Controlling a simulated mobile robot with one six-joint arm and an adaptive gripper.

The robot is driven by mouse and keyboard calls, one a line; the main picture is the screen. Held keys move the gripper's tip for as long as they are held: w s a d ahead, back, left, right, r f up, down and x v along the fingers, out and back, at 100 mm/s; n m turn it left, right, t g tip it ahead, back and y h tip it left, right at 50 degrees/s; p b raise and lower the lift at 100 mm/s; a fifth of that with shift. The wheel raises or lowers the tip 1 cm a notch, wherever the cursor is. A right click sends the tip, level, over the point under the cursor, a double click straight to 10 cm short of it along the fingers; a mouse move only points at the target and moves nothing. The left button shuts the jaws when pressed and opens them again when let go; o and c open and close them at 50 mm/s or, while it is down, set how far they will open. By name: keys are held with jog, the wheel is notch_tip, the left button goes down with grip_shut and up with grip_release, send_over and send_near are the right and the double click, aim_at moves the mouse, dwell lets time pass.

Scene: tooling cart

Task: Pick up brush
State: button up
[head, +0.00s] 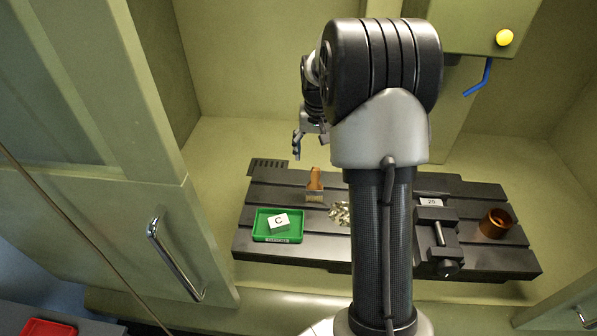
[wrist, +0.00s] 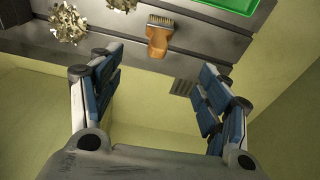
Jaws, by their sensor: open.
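The brush (head: 314,182) has an orange-brown wooden handle and pale bristles. It lies on the dark slotted table, just right of and behind the green tray in the head view. In the wrist view the brush (wrist: 158,37) is near the top middle, bristles toward the top and handle end pointing down, beyond the fingertips. My gripper (wrist: 157,72) is open and empty, its blue-padded fingers spread wide. In the head view my gripper (head: 297,150) hangs behind and above the brush, apart from it, partly hidden by my arm.
Metal shavings (wrist: 66,24) lie beside the brush. A vise (head: 437,240) and a brown cup (head: 494,223) stand to the right. Enclosure walls and a door (head: 110,220) surround the table.

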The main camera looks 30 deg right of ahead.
aim_at(315, 184)
jog(key=f, duration=0.3)
jog(key=f+b, duration=0.1)
jog(key=f, duration=0.3)
jog(key=w+d+f+b, duration=0.1)
jog(key=f, duration=0.3)
jog(key=shift+w+d+f+b, duration=0.1)
jog(key=shift+w+f+b, duration=0.1)
jog(key=shift+f, duration=0.8)
jog(key=shift+w+d+f+b, duration=0.1)
jog(key=shift+d+f+b, duration=0.1)
jog(key=shift+f, duration=0.8)
jog(key=shift+w+d+f+b, duration=0.1)
jog(key=shift+f+b, duration=0.1)
jog(key=shift+f, duration=0.8)
jog(key=shift+r, duration=0.1)
jog(key=c, duration=1.1)
